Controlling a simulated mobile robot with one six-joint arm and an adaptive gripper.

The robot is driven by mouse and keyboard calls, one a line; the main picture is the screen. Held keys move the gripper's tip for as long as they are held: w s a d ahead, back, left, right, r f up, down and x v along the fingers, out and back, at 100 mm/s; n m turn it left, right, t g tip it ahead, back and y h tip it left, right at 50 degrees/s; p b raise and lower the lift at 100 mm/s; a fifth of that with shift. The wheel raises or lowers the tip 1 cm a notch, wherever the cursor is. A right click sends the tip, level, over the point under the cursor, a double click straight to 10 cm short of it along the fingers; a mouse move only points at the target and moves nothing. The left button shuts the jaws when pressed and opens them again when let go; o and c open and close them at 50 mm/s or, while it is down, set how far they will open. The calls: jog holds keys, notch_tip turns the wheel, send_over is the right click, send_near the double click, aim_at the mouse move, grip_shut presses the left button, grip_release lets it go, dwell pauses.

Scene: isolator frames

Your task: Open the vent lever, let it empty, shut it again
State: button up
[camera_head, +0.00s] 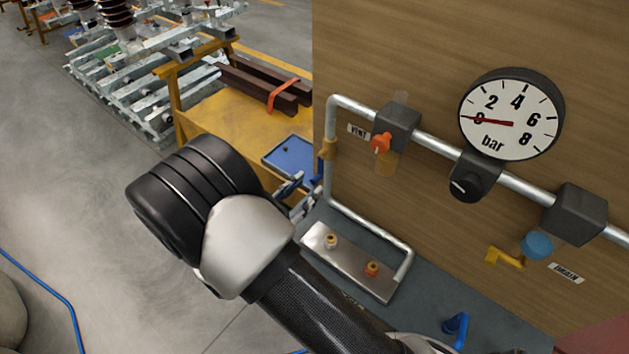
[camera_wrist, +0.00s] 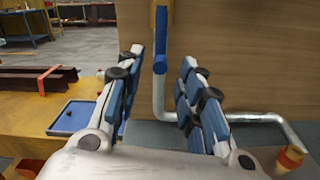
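The vent lever is a blue handle (camera_head: 317,168) on a brass valve (camera_head: 328,149), fitted to the vertical pipe left of the VENT label (camera_head: 358,131). In the wrist view the blue lever (camera_wrist: 160,52) hangs straight down along the pipe. My gripper (camera_wrist: 162,58) is open, its two blue-padded fingers apart on either side of the lever's lower end in that view. I see no finger touching it; the exact depth is unclear. In the head view my wrist partly hides the gripper (camera_head: 303,185). The pressure gauge's (camera_head: 511,114) red needle points at about 0 bar.
A yellow lever (camera_head: 505,257) and a blue lever (camera_head: 456,328) are further right. A metal plate (camera_head: 345,262) with two brass fittings lies below. A blue tray (camera_head: 290,155) is behind.

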aim_at(314, 178)
jog(key=shift+x, duration=2.2)
jog(key=shift+c, duration=0.2)
grip_shut()
